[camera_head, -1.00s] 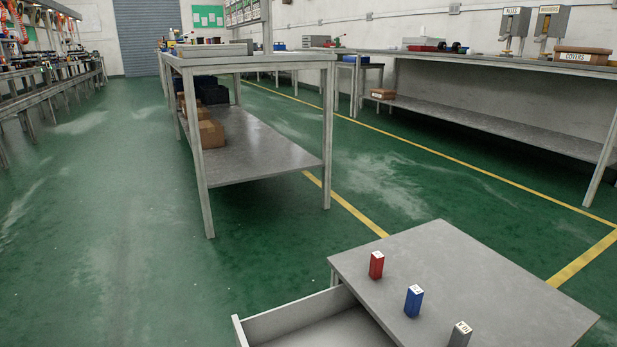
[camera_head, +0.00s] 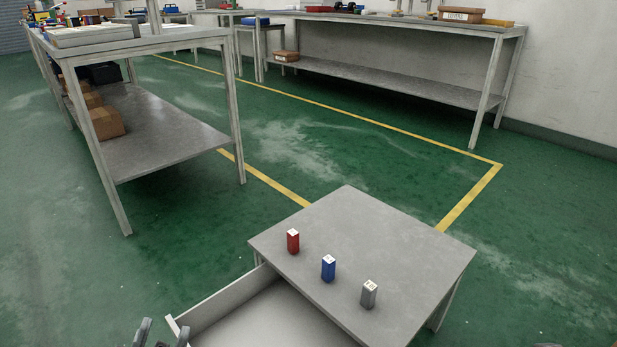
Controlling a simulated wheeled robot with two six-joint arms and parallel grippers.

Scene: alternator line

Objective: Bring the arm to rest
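My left gripper (camera_head: 163,335) shows only at the bottom edge, left of centre. Its dark grey fingertips stand apart with nothing seen between them, close by the front left corner of the open drawer (camera_head: 215,305). The rest of the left arm is out of frame. My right gripper is not in view.
A small grey table (camera_head: 400,235) with the drawer pulled out stands at lower centre. A long workbench (camera_head: 165,150) is at left, another (camera_head: 420,95) behind. Green floor is clear at right.

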